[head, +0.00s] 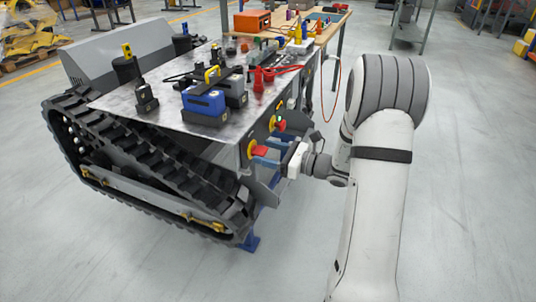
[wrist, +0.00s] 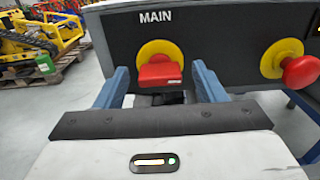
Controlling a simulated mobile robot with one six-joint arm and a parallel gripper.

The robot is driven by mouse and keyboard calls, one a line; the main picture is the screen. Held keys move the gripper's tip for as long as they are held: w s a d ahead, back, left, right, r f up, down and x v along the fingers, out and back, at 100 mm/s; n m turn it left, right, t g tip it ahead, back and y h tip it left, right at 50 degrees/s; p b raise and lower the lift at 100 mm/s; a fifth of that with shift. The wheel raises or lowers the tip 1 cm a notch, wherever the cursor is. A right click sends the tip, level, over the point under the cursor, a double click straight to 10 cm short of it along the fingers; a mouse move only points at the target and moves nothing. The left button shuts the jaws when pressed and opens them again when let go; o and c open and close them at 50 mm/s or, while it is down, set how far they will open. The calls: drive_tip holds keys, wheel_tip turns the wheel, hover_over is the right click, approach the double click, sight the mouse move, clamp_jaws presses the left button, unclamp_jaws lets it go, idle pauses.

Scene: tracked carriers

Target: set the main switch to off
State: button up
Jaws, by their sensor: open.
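The main switch (wrist: 160,73) is a red handle on a round yellow plate, under the label MAIN on a dark panel in the wrist view. Its red handle looks level, lying crosswise. In the head view the switch (head: 258,150) sits on the side panel of the tracked carrier (head: 230,140). My gripper (wrist: 160,86) is open, with one blue finger on each side of the red handle. A gap shows between each finger and the handle. In the head view my gripper (head: 267,152) is at the panel, right by the switch.
A red mushroom button (wrist: 300,71) on a yellow plate sits right of the switch. Blue and black batteries (head: 204,106) and red clamps (head: 259,78) lie on the carrier's top. A workbench (head: 330,22) stands behind.

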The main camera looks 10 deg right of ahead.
drive_tip(key=shift+c, duration=0.4)
drive_tip(key=c, duration=0.9)
drive_tip(key=shift+n+b, duration=0.3)
drive_tip(key=n+b, duration=1.3)
drive_tip(key=shift+s+a+f, duration=0.15)
drive_tip(key=shift+s+f, duration=0.05)
drive_tip(key=shift+f, duration=0.1)
drive_tip(key=shift+n+b, duration=0.55)
drive_tip(key=shift+n, duration=1.45)
